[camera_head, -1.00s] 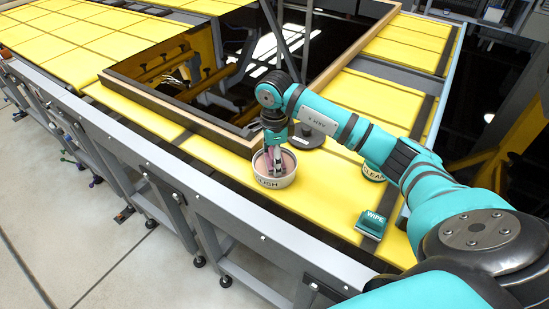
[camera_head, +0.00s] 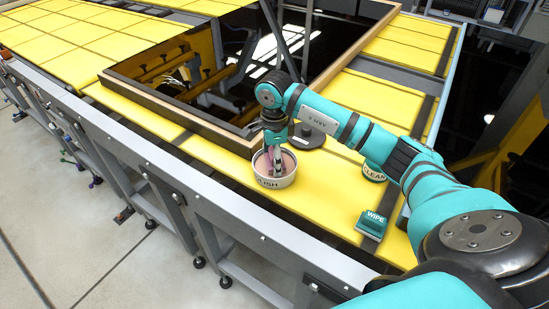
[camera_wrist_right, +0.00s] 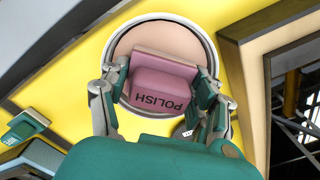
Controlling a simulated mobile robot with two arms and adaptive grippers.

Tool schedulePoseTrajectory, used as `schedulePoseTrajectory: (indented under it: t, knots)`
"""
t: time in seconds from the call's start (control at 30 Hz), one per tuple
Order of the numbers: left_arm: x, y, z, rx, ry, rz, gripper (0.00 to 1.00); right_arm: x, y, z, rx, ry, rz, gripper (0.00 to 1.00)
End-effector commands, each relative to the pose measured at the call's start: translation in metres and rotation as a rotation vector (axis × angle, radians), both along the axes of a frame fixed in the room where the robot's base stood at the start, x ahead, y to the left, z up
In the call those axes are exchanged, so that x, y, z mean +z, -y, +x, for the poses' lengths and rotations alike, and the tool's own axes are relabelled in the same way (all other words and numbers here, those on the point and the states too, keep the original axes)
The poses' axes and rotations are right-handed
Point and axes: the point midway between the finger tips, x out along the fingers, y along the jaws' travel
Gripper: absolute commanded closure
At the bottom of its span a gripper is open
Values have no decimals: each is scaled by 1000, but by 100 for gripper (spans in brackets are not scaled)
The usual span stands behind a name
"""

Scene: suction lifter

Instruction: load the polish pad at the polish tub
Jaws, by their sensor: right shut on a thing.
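The polish tub (camera_head: 273,182) is a round white tub with pinkish contents, standing on the yellow table near its front edge. It also shows in the right wrist view (camera_wrist_right: 123,49). My right gripper (camera_head: 272,165) points down into the tub's opening. In the right wrist view my right gripper (camera_wrist_right: 160,95) is shut on the pink polish pad (camera_wrist_right: 158,85), marked POLISH. The pad lies over the tub's pink surface; I cannot tell whether it touches it. In the head view the pad (camera_head: 267,162) is mostly hidden by the fingers. My left gripper is not in view.
A green WIPE block (camera_head: 371,225) sits right of the tub near the table's front edge. A CLEAN tub (camera_head: 374,172) stands behind it, partly under my arm. A dark round disc (camera_head: 310,134) lies behind the tub. A wooden-edged frame (camera_head: 190,122) borders an opening.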

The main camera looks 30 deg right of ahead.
Motion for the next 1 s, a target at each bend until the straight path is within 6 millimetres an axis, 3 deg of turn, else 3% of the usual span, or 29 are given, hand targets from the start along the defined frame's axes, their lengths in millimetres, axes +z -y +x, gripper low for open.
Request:
schedulePoseTrajectory:
  t: [0.17, 1.0]
  knots:
    - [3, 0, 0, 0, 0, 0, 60, 4, 0, -1, 1, -3, 0, 62]
    - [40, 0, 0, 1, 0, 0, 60, 69, 0, -1, 0, -2, 0, 62]
